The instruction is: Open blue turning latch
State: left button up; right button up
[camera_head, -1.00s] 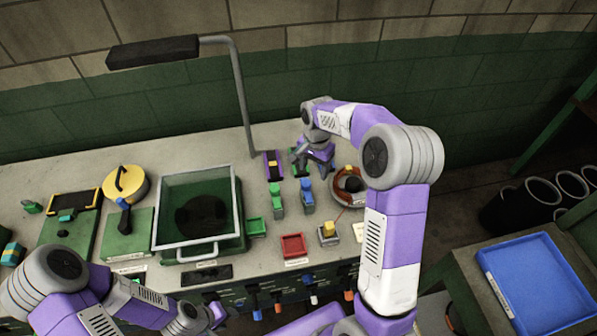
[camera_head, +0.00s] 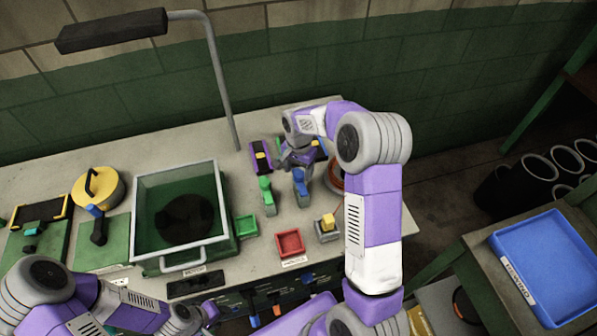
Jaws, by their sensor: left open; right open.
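A blue latch-like piece (camera_head: 301,184) stands on the worktop beside a green one of similar shape (camera_head: 267,194); I take the blue piece for the turning latch. My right gripper (camera_head: 299,160) points down just behind and above it, open. Its fingers partly hide the upper end of the blue piece, so I cannot tell whether they touch it. Another lever with a blue end (camera_head: 95,210) sits on a green plate far to the left. My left gripper (camera_head: 207,315) is low at the front edge, open, away from both.
A glass-topped green box (camera_head: 183,262) stands left of the latch pieces. A purple-and-yellow block (camera_head: 261,157), a red tray (camera_head: 289,242) and a yellow-topped block (camera_head: 327,222) are near my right gripper. A lamp post (camera_head: 222,85) rises behind. A blue tray (camera_head: 545,268) lies right.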

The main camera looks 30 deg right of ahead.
jog(key=shift+s+f, duration=0.1)
jog(key=shift+f, duration=0.45)
jog(key=c, duration=1.1)
jog(key=shift+o, duration=0.2)
